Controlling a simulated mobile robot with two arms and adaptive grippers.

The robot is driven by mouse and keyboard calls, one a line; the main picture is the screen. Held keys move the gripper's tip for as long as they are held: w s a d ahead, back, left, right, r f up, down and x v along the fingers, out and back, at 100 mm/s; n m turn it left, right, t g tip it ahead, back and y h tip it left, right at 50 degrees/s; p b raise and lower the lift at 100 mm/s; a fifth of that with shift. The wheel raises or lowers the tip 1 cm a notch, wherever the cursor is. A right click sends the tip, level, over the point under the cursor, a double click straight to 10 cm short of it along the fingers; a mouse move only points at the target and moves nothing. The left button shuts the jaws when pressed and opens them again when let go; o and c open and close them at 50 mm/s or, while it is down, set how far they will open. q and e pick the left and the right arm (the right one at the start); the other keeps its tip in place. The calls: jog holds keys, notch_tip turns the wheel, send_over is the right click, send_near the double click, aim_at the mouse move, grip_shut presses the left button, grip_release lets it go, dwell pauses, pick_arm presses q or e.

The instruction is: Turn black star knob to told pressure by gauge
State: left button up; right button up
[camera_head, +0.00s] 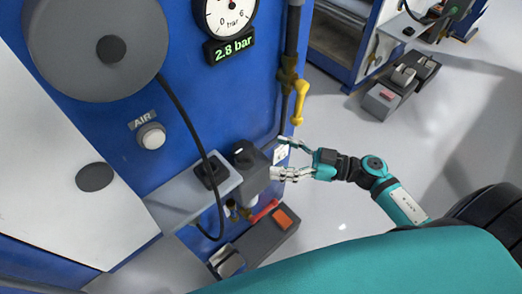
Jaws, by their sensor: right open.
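A round pressure gauge (228,14) sits on the blue cabinet at the top, partly cut off by the frame edge. The green digital display (231,50) below it reads 2.8 bar. A black knob (243,154) sits on top of a dark grey block on the cabinet front; its star shape is too small to make out. My right gripper (278,157) is open just to the right of this block. Its upper finger is near a white tag, and its lower finger is close to the block's side; contact cannot be told. My left gripper is out of view.
A grey shelf (180,202) with a second dark fitting and a black cable lies left of the block. A yellow valve handle (300,98) hangs on the pipe above my gripper. A foot pedal (268,236) stands below.

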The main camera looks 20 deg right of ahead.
jog(key=v, duration=0.3)
jog(key=shift+s+d, duration=0.2)
jog(key=shift+d, duration=0.1)
jog(key=w+d+f+m+t+h, duration=0.15)
jog(key=d+f+m+h, duration=0.25)
jog(key=f, duration=0.5)
jog(key=w+d+f+m+t+h, duration=0.1)
jog(key=d+f+m+t+h, duration=0.2)
jog(key=f+h, duration=0.35)
jog(key=s+d+f+m+g+h, duration=0.15)
jog(key=s+f, duration=0.25)
jog(key=f, duration=0.5)
jog(key=s+f+m+g+h, duration=0.2)
jog(key=s+f, duration=0.1)
jog(key=f, duration=0.7)
jog(key=s+a+f+g, duration=0.2)
jog(key=s+f, duration=0.3)
jog(key=s, duration=0.3)
jog(key=s+a+f+n+g, duration=0.1)
jog(key=s+a+f+g, duration=0.2)
jog(key=s+f, duration=0.3)
jog(key=s+a+f+g+h, duration=0.1)
jog(key=s+a+f+g, duration=0.2)
jog(key=s, duration=0.9)
notch_tip(320, 180, down, 2)
jog(key=shift+s+f+n+g, duration=0.15)
jog(key=shift+n+g, duration=0.2)
jog(key=shift+g, duration=0.65)
